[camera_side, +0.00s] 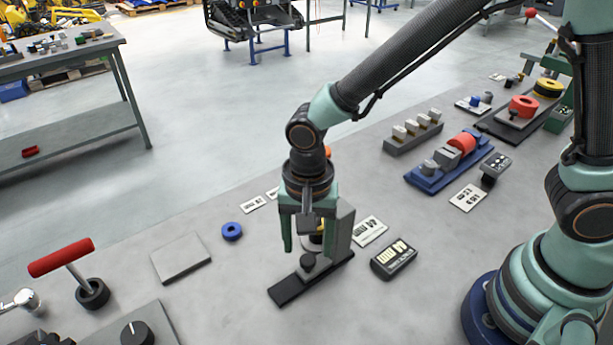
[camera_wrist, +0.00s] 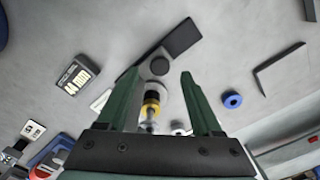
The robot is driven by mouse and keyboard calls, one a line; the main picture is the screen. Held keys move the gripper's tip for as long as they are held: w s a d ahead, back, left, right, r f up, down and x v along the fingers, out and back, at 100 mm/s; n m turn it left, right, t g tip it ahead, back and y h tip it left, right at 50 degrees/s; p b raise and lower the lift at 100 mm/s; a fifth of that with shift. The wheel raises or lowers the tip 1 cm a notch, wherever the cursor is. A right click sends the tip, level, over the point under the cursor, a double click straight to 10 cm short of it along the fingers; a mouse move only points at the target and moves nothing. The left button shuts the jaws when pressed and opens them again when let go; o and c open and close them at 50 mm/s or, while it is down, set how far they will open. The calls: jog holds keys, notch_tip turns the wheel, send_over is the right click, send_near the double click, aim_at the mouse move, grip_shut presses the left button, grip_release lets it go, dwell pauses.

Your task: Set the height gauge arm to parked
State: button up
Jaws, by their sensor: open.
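The device under my gripper (camera_side: 308,246) looks like the height gauge (camera_side: 341,228). It has a grey upright, a long dark base (camera_side: 291,289) and a small dark round knob (camera_side: 309,261) low at the front. My gripper points down with its green fingers apart and nothing clearly held between them. In the wrist view my gripper (camera_wrist: 158,78) is open, with the dark base (camera_wrist: 183,36) beyond its fingertips, the knob (camera_wrist: 160,66) between them and a yellow-and-black round part (camera_wrist: 152,103) nearer the palm. The fingers partly hide the gauge. I cannot tell which part is its arm, its setting, or whether a finger touches it.
A black display box (camera_side: 394,259) and a white label card (camera_side: 369,231) lie to the right of the gauge. A blue ring (camera_side: 231,231) and a flat grey plate (camera_side: 181,258) lie to the left. A red-handled lever (camera_side: 62,258) stands at far left.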

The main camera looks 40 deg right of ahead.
aim_at(308, 259)
jog(key=shift+f, duration=1.7)
grip_shut()
jog(key=shift+r, duration=0.1)
